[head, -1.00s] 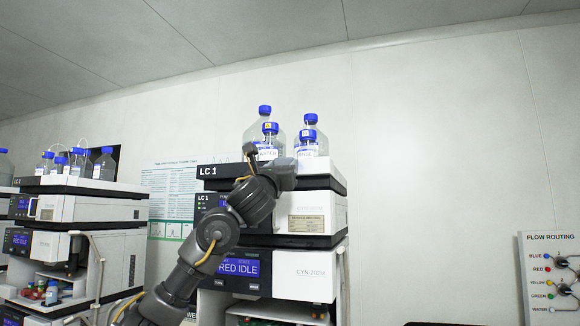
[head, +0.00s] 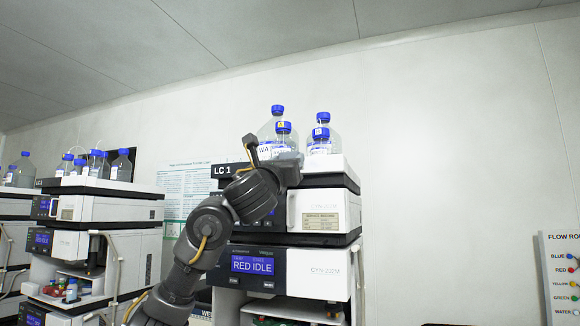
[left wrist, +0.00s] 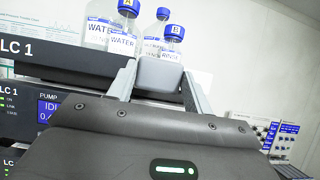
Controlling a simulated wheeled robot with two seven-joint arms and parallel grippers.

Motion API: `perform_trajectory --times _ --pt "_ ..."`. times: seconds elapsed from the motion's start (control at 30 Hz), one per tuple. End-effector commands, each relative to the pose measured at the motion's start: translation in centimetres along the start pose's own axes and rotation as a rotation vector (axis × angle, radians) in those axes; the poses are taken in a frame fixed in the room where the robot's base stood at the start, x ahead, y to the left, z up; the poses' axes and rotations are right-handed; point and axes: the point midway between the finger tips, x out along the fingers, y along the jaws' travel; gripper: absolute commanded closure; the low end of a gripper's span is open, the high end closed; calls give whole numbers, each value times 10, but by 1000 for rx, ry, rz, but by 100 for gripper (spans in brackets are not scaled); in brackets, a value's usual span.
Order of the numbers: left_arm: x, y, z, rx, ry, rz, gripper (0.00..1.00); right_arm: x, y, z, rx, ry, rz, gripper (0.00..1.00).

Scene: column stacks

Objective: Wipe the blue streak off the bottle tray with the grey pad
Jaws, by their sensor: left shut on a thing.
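My left gripper (head: 288,168) is at the front edge of the bottle tray (head: 224,170), on top of the LC 1 stack. In the left wrist view, its two fingers (left wrist: 159,76) are shut on the grey pad (left wrist: 160,73), a pale grey block. The pad is in front of the bottles, at the level of the tray (left wrist: 60,66); I cannot tell whether it touches the tray. The blue streak does not show in either view; the pad, gripper or tray edge may hide it. My right gripper is out of view.
Clear bottles with blue caps (head: 283,127) stand on the tray just behind the pad, with another bottle (head: 320,133) to the right. A second instrument stack (head: 105,205) stands at left. A flow routing panel (head: 562,275) is at far right. The wall between is clear.

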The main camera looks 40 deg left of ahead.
Motion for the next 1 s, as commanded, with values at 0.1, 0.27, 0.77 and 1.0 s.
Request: perform_trajectory --times 0.1,0.27,0.77,1.0 --pt "-6 0 4 -1 -2 1 68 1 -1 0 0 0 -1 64" --pt "-7 0 4 1 -2 1 68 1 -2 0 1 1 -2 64" --pt "-29 0 17 -2 -3 -1 68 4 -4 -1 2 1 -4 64" --pt "-33 0 19 0 -2 1 68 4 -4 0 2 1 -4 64"
